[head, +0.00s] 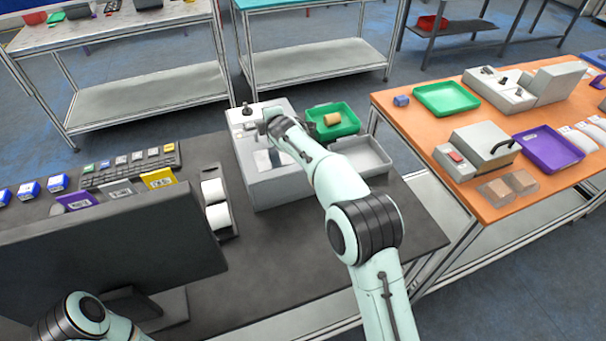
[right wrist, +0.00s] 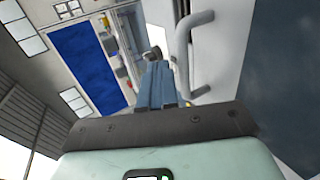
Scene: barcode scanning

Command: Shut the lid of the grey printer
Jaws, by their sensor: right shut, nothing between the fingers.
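The grey printer (head: 290,188) stands on the dark table in the middle of the head view. My right arm reaches over it, and my right gripper (head: 268,126) is at its upper part, partly hidden by my own arm. In the right wrist view the gripper's blue-grey fingers (right wrist: 160,86) are together with nothing between them. A pale curved handle (right wrist: 183,48) is close beside the fingers, on the right, in front of a light grey surface. I cannot tell whether they touch, nor the lid's exact angle. My left arm shows at the bottom left; its gripper is not visible.
A green tray (head: 349,116) with a tan block and a grey tray (head: 385,160) lie right of the printer. A black monitor (head: 110,245) and a label roll holder (head: 215,190) stand left. An orange table (head: 400,120) is farther right. The dark table's front right is clear.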

